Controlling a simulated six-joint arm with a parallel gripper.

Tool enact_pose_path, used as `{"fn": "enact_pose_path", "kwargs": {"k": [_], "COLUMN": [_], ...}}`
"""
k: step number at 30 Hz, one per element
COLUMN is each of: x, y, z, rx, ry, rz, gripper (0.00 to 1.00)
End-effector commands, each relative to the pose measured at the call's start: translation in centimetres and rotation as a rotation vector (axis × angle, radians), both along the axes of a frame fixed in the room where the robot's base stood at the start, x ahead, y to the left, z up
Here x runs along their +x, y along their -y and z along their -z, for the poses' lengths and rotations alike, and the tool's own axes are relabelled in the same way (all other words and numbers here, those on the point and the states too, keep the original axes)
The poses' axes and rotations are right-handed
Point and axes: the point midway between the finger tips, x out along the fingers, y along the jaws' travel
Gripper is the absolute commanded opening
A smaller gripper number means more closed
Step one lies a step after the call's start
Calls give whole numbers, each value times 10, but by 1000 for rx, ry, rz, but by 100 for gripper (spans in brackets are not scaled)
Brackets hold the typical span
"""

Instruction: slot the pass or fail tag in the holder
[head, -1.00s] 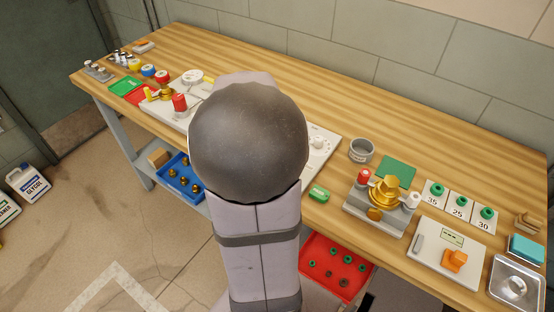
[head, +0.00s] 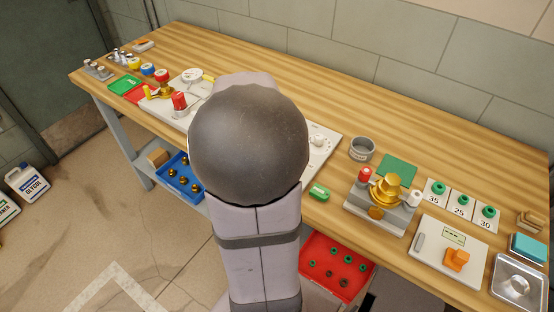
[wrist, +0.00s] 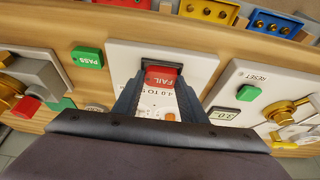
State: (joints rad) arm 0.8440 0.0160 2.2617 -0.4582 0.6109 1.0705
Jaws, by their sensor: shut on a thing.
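The red FAIL tag (wrist: 162,77) is between the fingertips of my gripper (wrist: 161,82), which is shut on it. In the wrist view the tag lies at a dark frame that looks like the holder (wrist: 179,60), on a white panel (wrist: 121,65). I cannot tell whether the tag is inside the frame or just in front of it. The green PASS tag (wrist: 88,57) lies on the wooden bench beside the panel, and it also shows in the head view (head: 319,193). My arm hides the gripper, the FAIL tag and the holder in the head view.
A gold valve fixture (head: 384,197) and a white panel with an orange piece (head: 457,259) stand to the right. A second panel with a RESET label (wrist: 250,90) is close to my gripper's right in the wrist view. The bench's back strip (head: 300,65) is clear.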

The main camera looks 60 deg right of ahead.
Motion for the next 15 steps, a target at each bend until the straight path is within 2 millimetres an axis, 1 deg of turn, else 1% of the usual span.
{"fn": "enact_pose_path", "kwargs": {"k": [15], "x": [-1], "y": [-2], "z": [7], "rx": [7], "ry": [-3], "rz": [1], "gripper": [17]}}
